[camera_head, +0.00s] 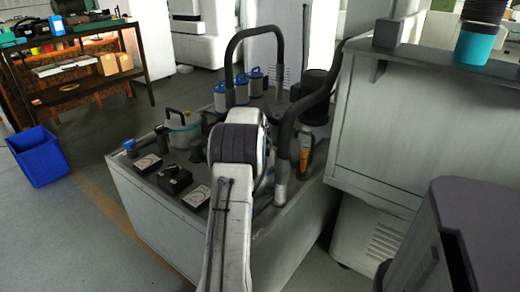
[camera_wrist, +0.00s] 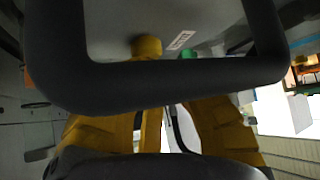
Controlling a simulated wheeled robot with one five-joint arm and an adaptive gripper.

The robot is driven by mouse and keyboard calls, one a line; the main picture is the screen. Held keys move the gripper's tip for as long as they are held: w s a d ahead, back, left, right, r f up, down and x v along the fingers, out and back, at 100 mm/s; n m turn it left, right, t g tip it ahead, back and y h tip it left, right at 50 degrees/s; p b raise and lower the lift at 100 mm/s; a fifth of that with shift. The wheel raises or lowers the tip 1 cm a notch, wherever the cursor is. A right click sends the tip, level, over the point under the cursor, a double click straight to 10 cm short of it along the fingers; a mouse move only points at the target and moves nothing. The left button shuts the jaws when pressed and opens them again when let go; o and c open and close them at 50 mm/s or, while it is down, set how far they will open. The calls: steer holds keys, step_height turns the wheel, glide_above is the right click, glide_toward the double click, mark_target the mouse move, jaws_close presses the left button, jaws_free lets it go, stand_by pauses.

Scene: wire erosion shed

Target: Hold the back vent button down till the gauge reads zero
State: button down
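A grey cabinet (camera_head: 150,215) stands in the middle of the head view. Two small dial gauges lie along its left edge, a farther one (camera_head: 148,163) and a nearer one (camera_head: 196,196); their readings are too small to tell. A black block (camera_head: 174,179) sits between them. A blue-topped knob (camera_head: 130,147) and dark upright knobs (camera_head: 196,150) stand nearby. I cannot tell which is the back vent button. My arm reaches over the cabinet and hides part of its top; my gripper is hidden there.
Dark curved hoses (camera_head: 315,100) rise from the cabinet beside my arm. Blue-topped canisters (camera_head: 255,82) stand at its back, an orange handle (camera_head: 306,150) at its right. A larger grey machine (camera_head: 385,140) closes the right side. A blue bin (camera_head: 38,158) stands left, with clear floor between.

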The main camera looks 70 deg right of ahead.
stand_by(0.6)
steer(key=shift+r+p, duration=0.75)
steer(key=shift+r, duration=0.2)
steer(key=shift+r, duration=0.15)
steer(key=shift+r+p, duration=1.9)
steer(key=shift+r, duration=0.5)
